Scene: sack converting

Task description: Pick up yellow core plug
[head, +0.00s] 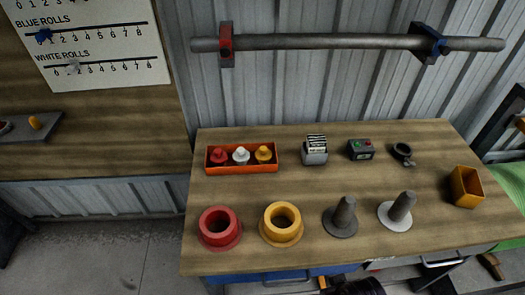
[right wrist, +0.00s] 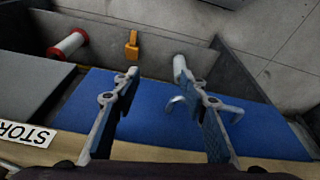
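The yellow core plug (head: 263,153) stands upright at the right end of an orange-red tray (head: 243,170), beside a white plug (head: 240,155) and a red plug (head: 219,156). The tray sits at the back left of the wooden table. My right gripper (right wrist: 157,68) is open in the right wrist view, with nothing between its fingers. It points down past a table edge, over a blue surface, and the plug does not show there. My left gripper is not in view.
A red ring (head: 219,228), a yellow ring (head: 282,224) and two upright pegs (head: 343,215) stand along the table's front. A label device (head: 315,151), a small dark box (head: 361,149) and a yellow bin (head: 465,187) stand further right. A bar (head: 330,42) spans the wall behind.

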